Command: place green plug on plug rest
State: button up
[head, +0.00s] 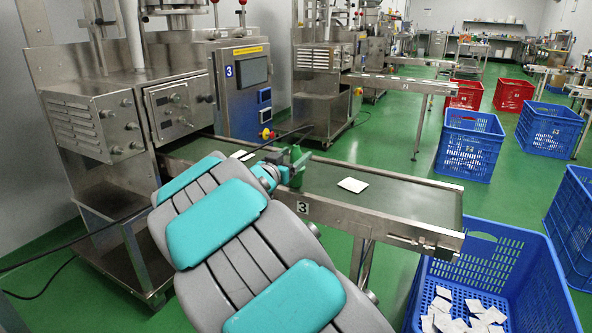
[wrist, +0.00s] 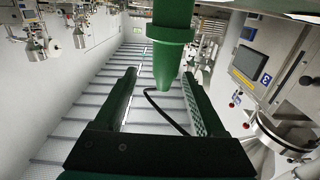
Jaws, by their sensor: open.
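In the wrist view a dark green tapered body with a collar (wrist: 172,52), which looks like the green plug, comes down from the top edge. Its narrow end lies between the fingers of my gripper (wrist: 158,78). My gripper is open, with a gap on the left finger's side; whether the right finger touches the plug I cannot tell. In the head view my green gripper (head: 292,165) is over the near edge of the conveyor, and my arm hides much around it. I cannot make out the plug or the plug rest in the head view.
The conveyor (head: 400,193) carries a white teabag packet (head: 353,185). A steel machine (head: 150,100) stands at left, beside a control cabinet (head: 245,80) numbered 3. A blue crate (head: 490,262) with packets stands at the belt's end. A black cable (wrist: 170,113) shows beyond my fingers.

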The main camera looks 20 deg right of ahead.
jog(key=shift+w+x, duration=0.25)
jog(key=shift+x, duration=2.5)
jog(key=shift+a+r, duration=0.1)
jog(key=shift+a, duration=0.05)
jog(key=shift+c, duration=0.3)
grip_shut()
